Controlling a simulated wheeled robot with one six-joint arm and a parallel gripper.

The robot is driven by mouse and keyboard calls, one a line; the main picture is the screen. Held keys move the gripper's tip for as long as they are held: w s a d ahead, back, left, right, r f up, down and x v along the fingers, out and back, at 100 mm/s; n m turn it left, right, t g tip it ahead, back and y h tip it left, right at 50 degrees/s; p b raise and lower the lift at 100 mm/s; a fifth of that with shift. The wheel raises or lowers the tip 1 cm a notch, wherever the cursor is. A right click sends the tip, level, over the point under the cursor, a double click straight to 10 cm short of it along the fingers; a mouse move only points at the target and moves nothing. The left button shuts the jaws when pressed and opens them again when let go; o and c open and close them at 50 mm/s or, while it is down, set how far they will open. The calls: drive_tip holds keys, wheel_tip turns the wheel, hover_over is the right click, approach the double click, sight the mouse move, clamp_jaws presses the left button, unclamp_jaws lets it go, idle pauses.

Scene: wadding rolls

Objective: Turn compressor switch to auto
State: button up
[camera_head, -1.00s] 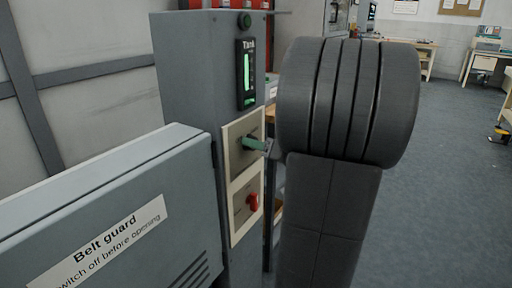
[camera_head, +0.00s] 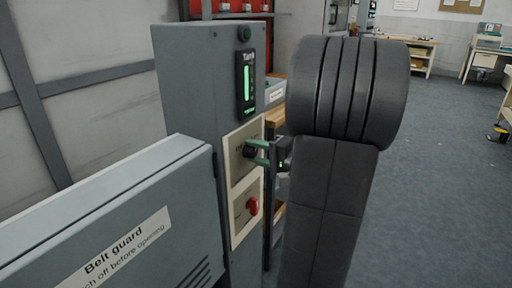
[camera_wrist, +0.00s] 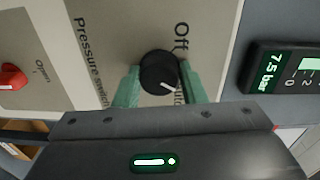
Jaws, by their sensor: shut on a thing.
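The compressor switch is a round black knob (camera_wrist: 158,73) with a white pointer line, on a beige plate (camera_wrist: 115,30) marked "Off" and "Pressure switch". In the wrist view the pointer slants to the lower right, toward a partly hidden word ending in "uto". My gripper (camera_wrist: 158,88) has its two green fingers on either side of the knob, shut on it. In the head view my gripper (camera_head: 258,153) reaches the upper plate of the grey cabinet (camera_head: 190,90) from the right. The knob there is largely hidden by the fingers.
A red knob (camera_head: 253,206) sits on the plate below; the wrist view shows it marked "Open". A lit gauge (camera_wrist: 300,75) reads 7.5 bar. A belt guard box (camera_head: 110,220) stands at left. Open floor (camera_head: 440,170) lies at right.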

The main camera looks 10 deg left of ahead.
drive_tip(key=shift+m+p, duration=0.8)
drive_tip(key=shift+m, duration=0.4)
drive_tip(key=o, duration=1)
drive_tip(key=p+v, duration=0.1)
drive_tip(key=v, duration=1.2)
drive_tip(key=shift+d, duration=0.45)
